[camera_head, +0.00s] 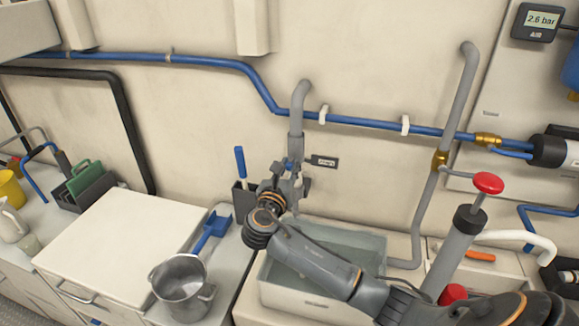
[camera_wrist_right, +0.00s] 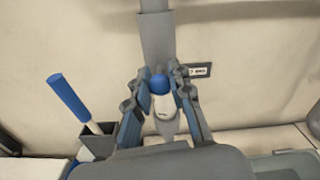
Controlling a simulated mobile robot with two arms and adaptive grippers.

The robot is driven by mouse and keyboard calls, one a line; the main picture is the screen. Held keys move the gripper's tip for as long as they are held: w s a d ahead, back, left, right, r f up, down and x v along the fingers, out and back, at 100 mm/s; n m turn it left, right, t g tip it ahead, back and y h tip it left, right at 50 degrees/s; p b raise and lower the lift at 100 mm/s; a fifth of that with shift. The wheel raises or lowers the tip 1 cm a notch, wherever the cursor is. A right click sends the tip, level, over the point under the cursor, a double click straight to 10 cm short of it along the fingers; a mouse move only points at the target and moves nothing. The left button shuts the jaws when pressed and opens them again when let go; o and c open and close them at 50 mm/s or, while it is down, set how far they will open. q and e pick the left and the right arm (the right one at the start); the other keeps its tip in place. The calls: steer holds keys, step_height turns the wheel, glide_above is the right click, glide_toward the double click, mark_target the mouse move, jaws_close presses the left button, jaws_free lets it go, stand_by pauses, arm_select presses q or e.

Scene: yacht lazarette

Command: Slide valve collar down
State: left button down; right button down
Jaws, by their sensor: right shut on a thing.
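A grey pipe (camera_head: 300,95) bends out of the wall and runs down to a thicker grey sleeve (camera_head: 296,148). The sleeve also shows at the top of the wrist view (camera_wrist_right: 157,38). Below it is a white valve part with a rounded blue top (camera_wrist_right: 161,95). My right gripper (camera_head: 292,180) is at this valve, below the sleeve. In the right wrist view its two fingers (camera_wrist_right: 163,103) are on either side of the blue-and-white part, shut on it. The fingers hide much of the valve in the head view. I cannot tell which piece is the collar. My left gripper is not in view.
A grey water-filled basin (camera_head: 372,245) stands beneath my right arm. A holder with a blue-handled brush (camera_head: 240,162) is close left of the gripper. A metal pot (camera_head: 182,290) stands front left. A red-knobbed pump (camera_head: 462,240) stands to the right. A small label (camera_head: 324,161) is beside the pipe.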

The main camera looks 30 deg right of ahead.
step_height(320, 180, down, 6)
steer(key=shift+r, duration=0.1)
stand_by(0.4)
steer(key=c, duration=1.2)
jaws_free()
steer(key=shift+o, duration=0.2)
steer(key=v, duration=1.2)
